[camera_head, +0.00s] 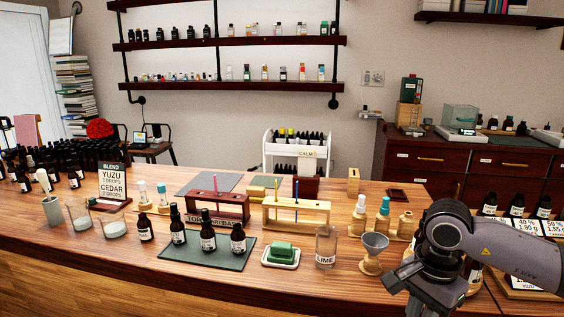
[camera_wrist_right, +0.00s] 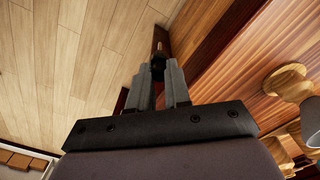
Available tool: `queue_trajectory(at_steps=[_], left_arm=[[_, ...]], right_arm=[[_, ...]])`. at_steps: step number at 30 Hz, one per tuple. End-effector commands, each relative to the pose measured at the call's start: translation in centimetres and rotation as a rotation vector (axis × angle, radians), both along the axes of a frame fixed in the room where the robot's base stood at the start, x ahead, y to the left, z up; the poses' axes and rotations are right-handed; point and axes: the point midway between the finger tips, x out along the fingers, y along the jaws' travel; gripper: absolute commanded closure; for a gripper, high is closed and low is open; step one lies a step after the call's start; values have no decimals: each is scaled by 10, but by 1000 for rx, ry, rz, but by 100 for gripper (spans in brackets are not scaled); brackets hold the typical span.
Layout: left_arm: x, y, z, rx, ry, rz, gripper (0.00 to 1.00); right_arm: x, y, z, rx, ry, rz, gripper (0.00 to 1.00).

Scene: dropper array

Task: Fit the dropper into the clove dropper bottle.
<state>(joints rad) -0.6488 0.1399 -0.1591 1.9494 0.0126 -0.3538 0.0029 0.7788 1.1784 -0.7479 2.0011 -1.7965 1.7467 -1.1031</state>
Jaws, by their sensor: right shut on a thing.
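My right gripper (camera_wrist_right: 159,80) is shut on a small dark thing (camera_wrist_right: 158,68) in the right wrist view. The fingers hide most of it, so I cannot tell its full shape. In the head view the right arm comes in at the lower right, over the counter's front edge, and hides what lies behind it. Three amber bottles with black tops (camera_head: 207,238) stand upright on a dark green mat. Another amber bottle (camera_head: 145,229) stands to their left. Their labels are too small to tell which is clove. My left gripper is not in view.
A wooden counter (camera_head: 300,225) spans the view. A small funnel on a wooden stand (camera_head: 374,252), a glass marked LIME (camera_head: 326,247) and a green block on a dish (camera_head: 281,255) stand left of my right arm. Wooden racks (camera_head: 297,214) stand behind.

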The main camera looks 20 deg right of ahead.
Motion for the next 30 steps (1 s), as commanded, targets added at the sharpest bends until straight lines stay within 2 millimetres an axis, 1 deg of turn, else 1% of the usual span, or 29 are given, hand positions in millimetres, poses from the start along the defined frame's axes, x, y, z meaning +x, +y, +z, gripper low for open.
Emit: queue_trajectory(at_steps=[1, 6, 12, 15, 18, 21, 24, 30], left_arm=[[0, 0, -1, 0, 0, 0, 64], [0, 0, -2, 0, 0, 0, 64], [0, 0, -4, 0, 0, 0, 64], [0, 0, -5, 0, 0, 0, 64], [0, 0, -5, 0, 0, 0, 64], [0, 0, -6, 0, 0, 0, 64], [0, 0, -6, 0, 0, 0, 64], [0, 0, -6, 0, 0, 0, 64]], right_arm=[[5, 14, -3, 5, -3, 109, 91], [18, 52, -12, 1, -2, 473, 91], [31, 96, -14, 0, -3, 886, 91], [36, 114, -13, -1, -1, 1059, 91], [39, 128, -12, -2, -1, 1197, 91], [41, 137, -11, -1, 1, 1288, 91], [42, 142, -10, -1, 1, 1340, 91], [42, 143, -11, 0, 2, 1359, 91]])
